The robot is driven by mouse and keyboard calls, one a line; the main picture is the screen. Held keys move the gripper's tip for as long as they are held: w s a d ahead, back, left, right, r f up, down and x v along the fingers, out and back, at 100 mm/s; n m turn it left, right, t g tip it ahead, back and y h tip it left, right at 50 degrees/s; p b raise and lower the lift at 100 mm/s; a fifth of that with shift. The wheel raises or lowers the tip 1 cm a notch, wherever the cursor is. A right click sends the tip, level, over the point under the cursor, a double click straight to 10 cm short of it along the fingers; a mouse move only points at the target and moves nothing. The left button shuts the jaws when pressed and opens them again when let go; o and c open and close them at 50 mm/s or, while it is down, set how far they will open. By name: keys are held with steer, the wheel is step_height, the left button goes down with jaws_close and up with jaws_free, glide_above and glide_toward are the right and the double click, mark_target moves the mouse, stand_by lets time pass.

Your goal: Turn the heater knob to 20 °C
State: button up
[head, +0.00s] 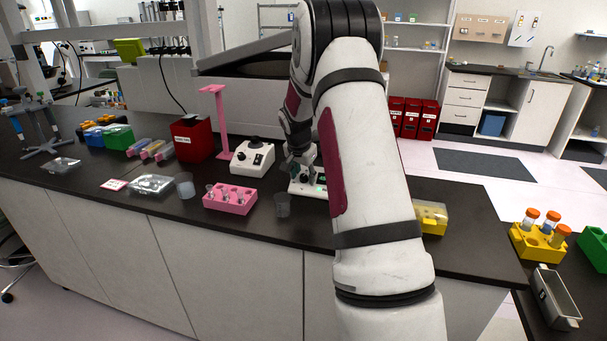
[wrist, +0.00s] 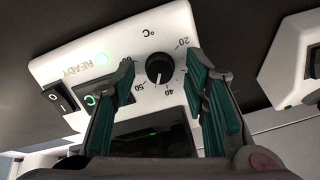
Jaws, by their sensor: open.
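The heater (head: 296,187) is a small white device on the dark bench, partly hidden behind my arm in the head view. The wrist view shows its white panel (wrist: 205,52) close up, with a round black knob (wrist: 159,69). Printed marks around the knob include 20 at upper right, and 40 and 50 below it. The knob's pointer seems to face down, near 40 to 50, but is hard to read. My gripper (wrist: 162,70) is open, with one green-padded finger on either side of the knob; contact is not clear. It also shows in the head view (head: 301,168).
Another white device (head: 252,157), a pink rack (head: 230,202) and a clear cup (head: 282,206) stand nearby on the bench.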

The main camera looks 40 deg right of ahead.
steer(key=shift+c, duration=0.5)
jaws_close()
